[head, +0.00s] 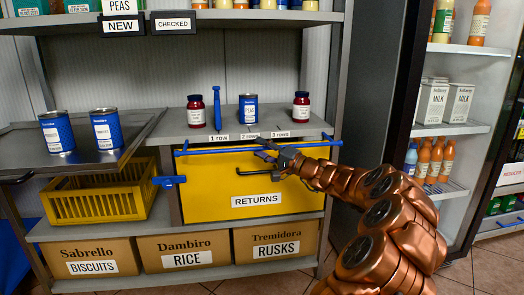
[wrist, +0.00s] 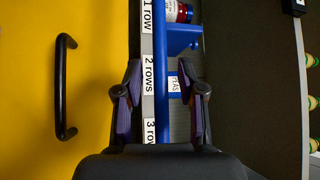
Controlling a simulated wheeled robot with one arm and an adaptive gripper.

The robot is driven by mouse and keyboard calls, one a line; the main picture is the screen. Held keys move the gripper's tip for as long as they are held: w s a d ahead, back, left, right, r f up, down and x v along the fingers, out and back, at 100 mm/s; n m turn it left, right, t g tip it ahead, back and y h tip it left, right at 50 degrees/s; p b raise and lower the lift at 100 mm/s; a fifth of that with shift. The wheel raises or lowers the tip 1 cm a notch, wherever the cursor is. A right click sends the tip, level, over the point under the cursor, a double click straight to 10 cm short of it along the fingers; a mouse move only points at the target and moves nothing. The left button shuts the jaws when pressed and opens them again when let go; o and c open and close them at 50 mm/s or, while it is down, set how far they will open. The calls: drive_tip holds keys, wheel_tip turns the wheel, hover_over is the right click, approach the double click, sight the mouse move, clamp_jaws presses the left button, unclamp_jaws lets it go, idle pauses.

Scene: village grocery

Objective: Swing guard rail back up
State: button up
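The blue guard rail (head: 215,150) is a thin bar lying low along the front edge of the middle shelf, above the yellow RETURNS drawer (head: 207,185). In the wrist view the rail (wrist: 163,110) runs upright through the picture, between my fingers. My gripper (head: 268,152) is at the rail's right half; in the wrist view its two fingers (wrist: 160,90) are spread on either side of the bar, with gaps visible. Part of the rail is hidden by my gripper in the head view.
On the shelf stand two dark red jars (head: 196,111) (head: 301,107), a blue can (head: 248,111) and an upright blue post (head: 217,108). A tray (head: 75,160) with two cans is left, above a yellow crate (head: 97,203). The drawer's black handle (wrist: 63,87) is close by.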

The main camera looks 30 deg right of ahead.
clamp_jaws()
idle(0.7)
